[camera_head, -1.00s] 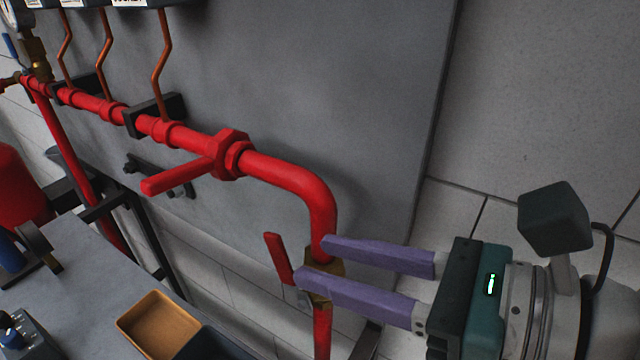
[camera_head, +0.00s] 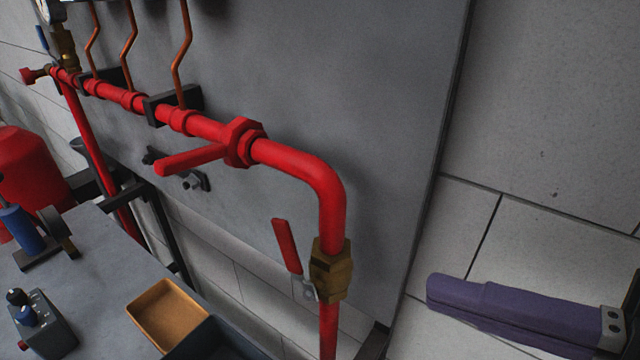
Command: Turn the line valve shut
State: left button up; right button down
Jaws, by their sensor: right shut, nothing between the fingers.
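The line valve has a brass body (camera_head: 331,270) on the vertical red pipe below the elbow. Its red lever (camera_head: 287,247) stands to the left of the body, pointing up and slightly left, at a small angle to the pipe. My right gripper (camera_head: 432,291) is at the lower right, clear of the valve, with a gap of wall between them. Its purple fingers lie together, shut and empty; its body is cut off by the right edge. My left gripper is not in view.
A red pipe (camera_head: 293,157) runs along the grey panel (camera_head: 330,70), with a red stub (camera_head: 190,160) projecting from its hex fitting. An orange tray (camera_head: 167,315), a dark bin (camera_head: 215,340) and a blue-handled tool (camera_head: 20,230) are on the bench at lower left. A red cylinder (camera_head: 28,175) stands behind.

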jog(key=p, duration=0.2)
send_near(296, 247)
jog(key=x, duration=0.5)
jog(key=shift+w+a, duration=0.15)
jog(key=shift+a, duration=0.05)
jog(key=shift+w+a+f, duration=0.2)
jog(key=shift+w+a, duration=0.2)
jog(key=shift+a, duration=0.15)
